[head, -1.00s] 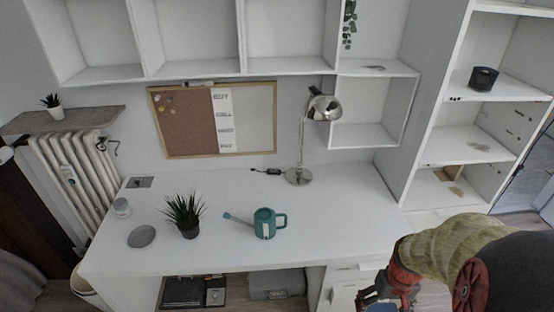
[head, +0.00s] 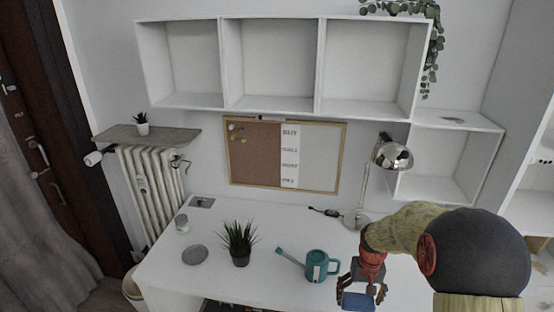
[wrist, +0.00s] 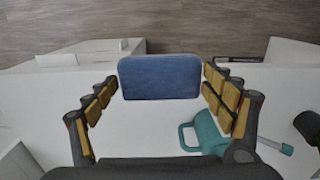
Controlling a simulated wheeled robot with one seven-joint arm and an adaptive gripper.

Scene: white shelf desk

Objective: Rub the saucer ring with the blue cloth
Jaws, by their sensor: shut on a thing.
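The blue cloth (head: 358,302), a padded block shape, is between the fingers of my gripper (head: 363,294). In the wrist view, the cloth (wrist: 160,78) spans the fingertips of my gripper (wrist: 160,85), which is shut on it. The cloth is in the air at the right of the desk, right of the teal watering can. A flat grey round disc (head: 195,254) lies on the desk's left part, far from my gripper. I cannot tell whether it is the saucer or its ring. No other ring mark is clear.
The can and plant stand between my gripper and the disc. White shelves (head: 275,106) hang above.

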